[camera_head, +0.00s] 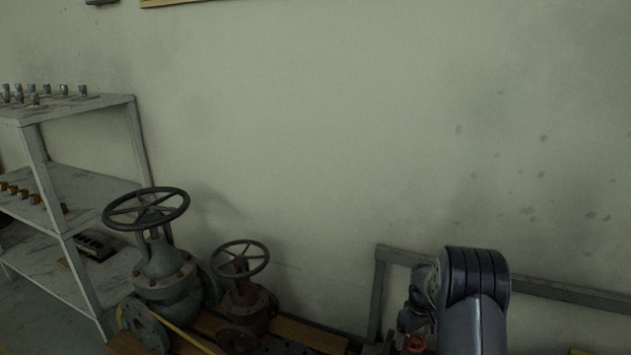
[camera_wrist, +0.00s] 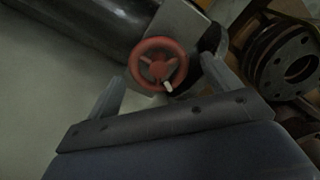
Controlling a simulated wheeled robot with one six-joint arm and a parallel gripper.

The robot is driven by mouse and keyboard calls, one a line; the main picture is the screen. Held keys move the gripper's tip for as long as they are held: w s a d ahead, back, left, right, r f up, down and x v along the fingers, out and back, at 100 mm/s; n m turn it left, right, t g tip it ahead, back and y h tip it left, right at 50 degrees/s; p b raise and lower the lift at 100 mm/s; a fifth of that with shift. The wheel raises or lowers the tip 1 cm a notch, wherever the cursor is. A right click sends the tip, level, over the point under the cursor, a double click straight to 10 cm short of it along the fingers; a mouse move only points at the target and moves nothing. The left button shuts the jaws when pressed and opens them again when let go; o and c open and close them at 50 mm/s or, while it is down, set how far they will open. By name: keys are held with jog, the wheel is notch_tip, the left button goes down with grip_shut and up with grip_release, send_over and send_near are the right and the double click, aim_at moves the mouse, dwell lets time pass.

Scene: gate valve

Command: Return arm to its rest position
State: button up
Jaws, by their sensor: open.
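In the wrist view my gripper (camera_wrist: 163,68) is open, with its two fingers spread wide apart. A small red handwheel (camera_wrist: 148,50) with a pale stub near its centre appears between and beyond the fingertips. Nothing is seen held between the fingers, and I cannot tell how far the wheel is from them. In the head view my arm rises at the lower right in front of the wall, and my gripper is hidden or out of frame there. A small red part (camera_head: 413,343) shows low beside the arm.
A large grey gate valve (camera_head: 165,285) and a smaller rusty valve (camera_head: 245,300) stand on wooden planks left of my arm. A metal shelf (camera_head: 85,185) stands at far left. A grey frame (camera_head: 565,291) runs along the wall. Round flanges (camera_wrist: 290,62) show at right in the wrist view.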

jog(key=shift+f+n+b, duration=0.1)
jog(key=shift+n+b, duration=0.3)
jog(key=shift+n, duration=0.5)
jog(key=shift+r, duration=0.55)
